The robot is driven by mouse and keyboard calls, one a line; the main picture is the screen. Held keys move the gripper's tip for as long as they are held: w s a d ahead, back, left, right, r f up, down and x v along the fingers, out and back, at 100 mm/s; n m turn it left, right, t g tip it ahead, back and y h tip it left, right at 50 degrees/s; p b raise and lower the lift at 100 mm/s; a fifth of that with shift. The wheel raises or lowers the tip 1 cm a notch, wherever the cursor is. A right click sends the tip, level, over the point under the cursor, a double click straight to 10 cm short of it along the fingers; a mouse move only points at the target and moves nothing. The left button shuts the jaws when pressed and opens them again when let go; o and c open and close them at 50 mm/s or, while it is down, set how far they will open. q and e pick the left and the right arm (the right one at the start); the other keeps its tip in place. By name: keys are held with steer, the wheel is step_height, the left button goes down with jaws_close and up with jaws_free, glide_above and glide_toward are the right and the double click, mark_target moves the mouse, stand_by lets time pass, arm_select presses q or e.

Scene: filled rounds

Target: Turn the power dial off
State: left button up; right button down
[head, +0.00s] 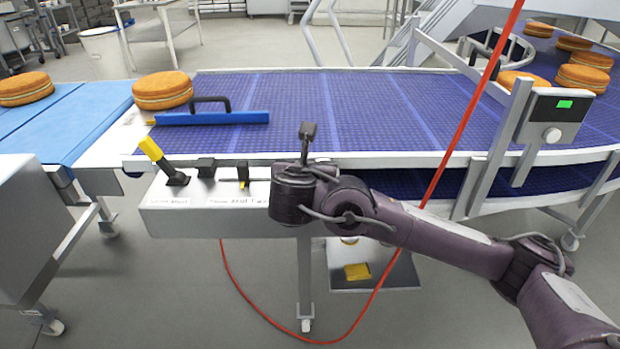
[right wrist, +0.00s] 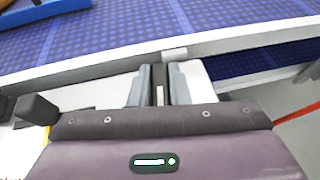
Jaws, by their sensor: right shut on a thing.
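My right gripper (head: 294,190) is at the right end of the grey control box (head: 222,222), and its body hides its fingertips in the head view. In the right wrist view its fingers (right wrist: 164,84) are shut on a narrow dark thing with a pale stripe (right wrist: 159,95), which appears to be the power dial. The dial is hidden in the head view, so I cannot tell how far it is turned. The box also carries a yellow-handled lever (head: 152,149), a black knob (head: 206,167) and a black-and-yellow switch (head: 243,175). My left gripper is not in view.
The blue conveyor (head: 370,110) runs behind the box, with a blue bar (head: 212,118) across it and a round cake (head: 163,91) beside it. A panel (head: 555,117) at right shows a green light. A red cable (head: 466,118) passes close to my right arm.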

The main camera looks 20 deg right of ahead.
steer(key=shift+a+m+g+h, duration=0.1)
steer(key=shift+m+g+h, duration=0.2)
steer(key=shift+m+h, duration=0.2)
steer(key=shift+r+m+g+h+p, duration=0.1)
steer(key=shift+m+g+h+p, duration=0.4)
steer(key=shift+m+h+p, duration=0.15)
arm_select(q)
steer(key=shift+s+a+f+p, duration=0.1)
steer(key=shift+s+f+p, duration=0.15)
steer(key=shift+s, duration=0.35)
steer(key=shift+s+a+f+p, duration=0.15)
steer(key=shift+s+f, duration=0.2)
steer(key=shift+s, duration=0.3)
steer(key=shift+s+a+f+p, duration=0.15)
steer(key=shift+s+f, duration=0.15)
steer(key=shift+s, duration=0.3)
arm_select(e)
steer(key=shift+m+g+h, duration=0.8)
steer(key=shift+m+h, duration=0.05)
steer(key=shift+m, duration=0.2)
steer(key=c, duration=1.4)
jaws_free()
steer(key=shift+o, duration=0.2)
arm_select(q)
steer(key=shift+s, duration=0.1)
